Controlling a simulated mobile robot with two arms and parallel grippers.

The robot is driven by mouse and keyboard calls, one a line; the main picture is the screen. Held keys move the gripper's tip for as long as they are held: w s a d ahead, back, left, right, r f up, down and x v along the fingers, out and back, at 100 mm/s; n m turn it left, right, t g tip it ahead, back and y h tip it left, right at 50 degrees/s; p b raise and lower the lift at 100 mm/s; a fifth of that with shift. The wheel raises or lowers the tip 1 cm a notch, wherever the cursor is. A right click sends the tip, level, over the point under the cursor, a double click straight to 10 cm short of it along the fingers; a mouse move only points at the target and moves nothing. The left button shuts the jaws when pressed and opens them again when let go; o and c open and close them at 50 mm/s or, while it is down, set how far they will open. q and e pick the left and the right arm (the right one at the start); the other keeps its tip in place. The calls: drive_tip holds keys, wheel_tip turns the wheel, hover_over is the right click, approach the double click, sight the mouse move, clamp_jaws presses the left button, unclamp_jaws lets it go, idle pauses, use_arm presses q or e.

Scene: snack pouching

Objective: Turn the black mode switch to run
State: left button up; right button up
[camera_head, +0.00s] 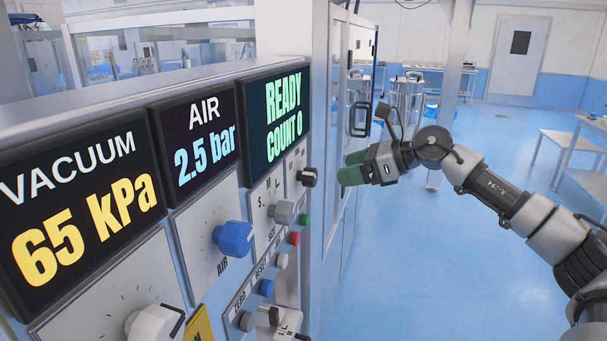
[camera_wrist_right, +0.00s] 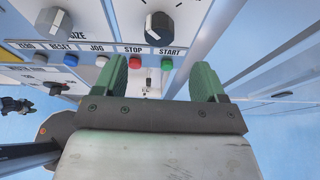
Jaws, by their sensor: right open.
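The black mode switch (camera_head: 308,177) is a round knob at the panel's upper right edge, beside the grey size knob (camera_head: 284,212). It also shows at the top of the right wrist view (camera_wrist_right: 159,28), above the red and green buttons. Its setting is too small to read. My right gripper (camera_head: 352,167) has green fingers and is to the right of the switch, apart from it. In the wrist view its fingers (camera_wrist_right: 161,80) are spread with nothing between them, below the switch. My left gripper is not in view.
The panel has a blue air knob (camera_head: 234,239), a red stop button (camera_head: 294,238) and a green start button (camera_head: 305,219). The display (camera_head: 284,114) reads READY, COUNT 0. A door handle (camera_head: 360,119) is behind my right gripper. Open blue floor lies right of the machine.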

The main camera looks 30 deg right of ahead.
sight(316, 176)
drive_tip(key=x, duration=0.1)
drive_tip(key=p+x, duration=0.1)
drive_tip(key=x, duration=0.1)
drive_tip(key=shift+w+a+r+p, duration=0.2)
drive_tip(key=shift+w+a+p, duration=0.05)
drive_tip(key=shift+p, duration=0.05)
drive_tip(key=p+x, duration=0.1)
drive_tip(key=x, duration=0.3)
drive_tip(key=shift+w+a+p, duration=0.2)
drive_tip(key=shift+a+p, duration=0.05)
drive_tip(key=shift+p, duration=0.05)
drive_tip(key=shift+w+a+f, duration=0.25)
drive_tip(key=shift+w+f, duration=0.15)
drive_tip(key=shift+f, duration=0.05)
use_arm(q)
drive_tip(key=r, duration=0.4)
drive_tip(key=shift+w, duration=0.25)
use_arm(e)
drive_tip(key=shift+c, duration=0.6)
drive_tip(key=c, duration=0.8)
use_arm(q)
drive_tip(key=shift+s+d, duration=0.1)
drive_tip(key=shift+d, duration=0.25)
